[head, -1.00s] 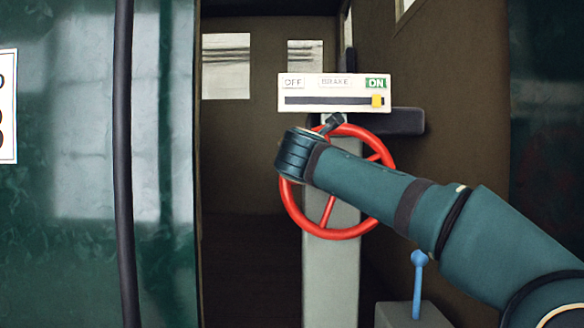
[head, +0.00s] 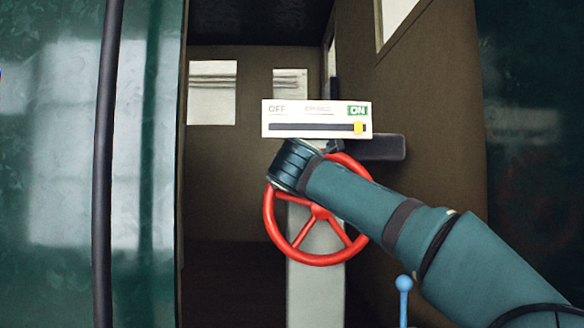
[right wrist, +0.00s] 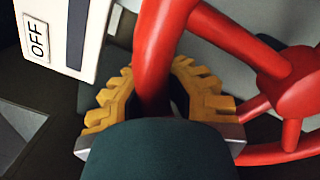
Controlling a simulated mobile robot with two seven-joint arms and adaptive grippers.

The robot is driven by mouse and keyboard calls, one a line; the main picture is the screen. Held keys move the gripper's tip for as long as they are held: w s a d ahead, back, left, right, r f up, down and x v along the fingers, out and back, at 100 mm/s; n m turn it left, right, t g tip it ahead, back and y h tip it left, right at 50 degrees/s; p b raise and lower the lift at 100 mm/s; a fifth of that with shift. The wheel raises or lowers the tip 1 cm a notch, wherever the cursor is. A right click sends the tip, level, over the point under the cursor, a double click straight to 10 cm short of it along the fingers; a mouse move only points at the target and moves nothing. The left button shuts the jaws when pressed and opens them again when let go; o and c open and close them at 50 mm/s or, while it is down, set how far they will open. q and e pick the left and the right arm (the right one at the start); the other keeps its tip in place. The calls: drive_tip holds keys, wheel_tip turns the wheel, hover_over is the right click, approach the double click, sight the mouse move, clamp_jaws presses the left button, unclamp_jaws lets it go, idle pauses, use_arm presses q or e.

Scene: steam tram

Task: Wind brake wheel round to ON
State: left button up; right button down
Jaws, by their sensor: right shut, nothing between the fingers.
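The red brake wheel (head: 350,238) stands on a grey post, its hub and several spokes showing; my right arm hides part of its upper rim. Above it, a white brake sign (head: 290,119) reads OFF at left and ON at right. Its yellow slider (head: 358,127) sits at the right end of the dark slot, under ON. My right gripper (right wrist: 160,78) is shut at the top of the wheel, its yellow ridged fingers to either side of the red rim in the right wrist view. I cannot tell how firmly they touch it. My left gripper is out of view.
A blue-knobbed lever (head: 404,284) stands at lower right, close under my right arm. A black vertical pole (head: 104,170) and glossy green panels flank the opening. A dark bar (head: 382,147) sticks out right behind the sign. Brown walls close in at the right.

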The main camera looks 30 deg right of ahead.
drive_tip(key=c, duration=0.8)
unclamp_jaws()
drive_tip(key=shift+s+r, duration=0.1)
drive_tip(key=shift+s, duration=0.15)
drive_tip(key=shift+w, duration=0.1)
drive_tip(key=v, duration=1.2)
